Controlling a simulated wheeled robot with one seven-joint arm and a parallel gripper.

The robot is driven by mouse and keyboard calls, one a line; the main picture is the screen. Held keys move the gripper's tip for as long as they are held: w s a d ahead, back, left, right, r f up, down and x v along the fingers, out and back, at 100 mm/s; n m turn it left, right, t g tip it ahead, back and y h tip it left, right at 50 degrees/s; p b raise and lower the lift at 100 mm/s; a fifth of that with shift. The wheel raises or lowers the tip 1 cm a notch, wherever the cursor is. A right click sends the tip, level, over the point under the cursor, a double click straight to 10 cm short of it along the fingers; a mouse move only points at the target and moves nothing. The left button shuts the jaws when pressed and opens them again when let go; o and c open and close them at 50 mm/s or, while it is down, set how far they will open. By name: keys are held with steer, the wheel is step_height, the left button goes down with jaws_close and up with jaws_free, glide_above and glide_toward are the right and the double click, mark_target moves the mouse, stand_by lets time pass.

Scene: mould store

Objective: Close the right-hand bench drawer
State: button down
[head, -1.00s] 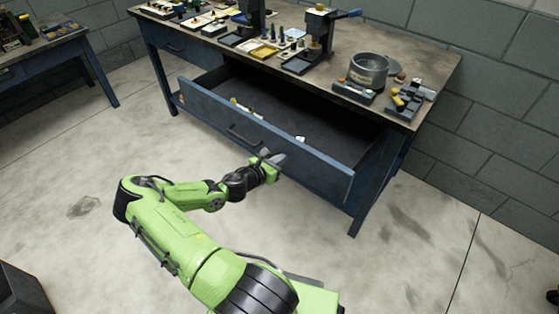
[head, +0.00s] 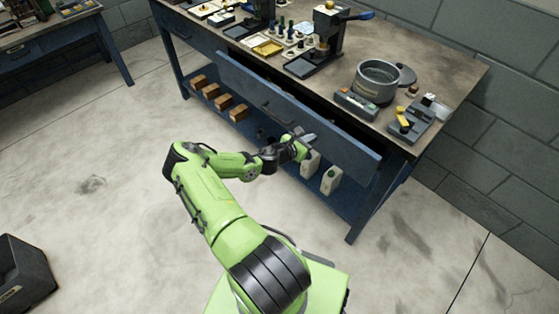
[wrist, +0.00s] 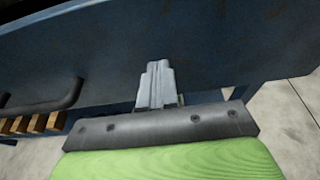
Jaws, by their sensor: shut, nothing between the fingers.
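In the wrist view, the shut fingers (wrist: 156,82) point at the blue front (wrist: 215,50), and the handle (wrist: 48,103) is at the left. The fingertips look in contact with the front, but exact touch is hard to tell.
The bench top (head: 440,68) carries a grey pot (head: 374,82), a press (head: 324,40) and small tools. The lower shelf holds wooden blocks (head: 217,96) and pale bottles (head: 331,179). A dark bin (head: 24,272) stands at lower left. Open concrete floor lies around my base.

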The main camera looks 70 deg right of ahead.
steer(key=s+d, duration=0.1)
steer(key=d, duration=0.1)
steer(key=s+d, duration=0.1)
steer(key=d, duration=0.1)
steer(key=s+d, duration=0.1)
steer(key=d, duration=0.1)
steer(key=shift+d, duration=0.35)
steer(key=shift+r, duration=0.2)
steer(key=shift+d+r, duration=0.1)
steer(key=shift+r, duration=0.05)
steer(key=shift+w, duration=0.1)
steer(key=shift+w+a, duration=0.2)
steer(key=f+p+v, duration=0.1)
steer(key=p+v, duration=0.1)
steer(key=v, duration=1.1)
steer(key=shift+a+f, duration=0.25)
steer(key=shift+a, duration=0.25)
